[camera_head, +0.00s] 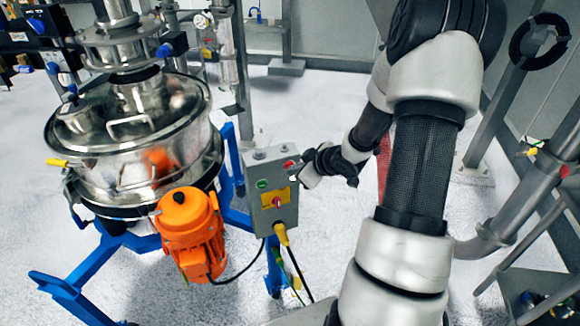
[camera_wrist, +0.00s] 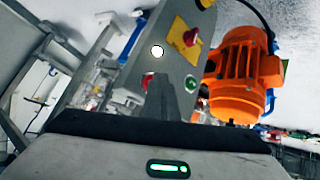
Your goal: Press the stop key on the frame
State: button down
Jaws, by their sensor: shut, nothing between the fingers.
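A grey control box (camera_head: 265,218) stands on the blue frame (camera_head: 232,170). In the head view it carries a red key (camera_head: 289,165) at its upper right, a green key (camera_head: 262,184) at its left and a yellow plate with a red knob (camera_head: 277,202) below.
An orange motor (camera_head: 190,232) and a round steel sifter (camera_head: 140,140) stand left of the box. A yellow-ended cable (camera_head: 281,236) hangs below it. Steel pipework (camera_head: 530,185) is at the right. The pale floor between box and pipework is mostly clear.

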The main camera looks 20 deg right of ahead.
jog(key=shift+s, duration=0.6)
jog(key=shift+s, duration=0.1)
jog(key=s, duration=0.5)
jog(key=shift+a, duration=0.1)
jog(key=shift+w, duration=0.1)
dwell(0.5)
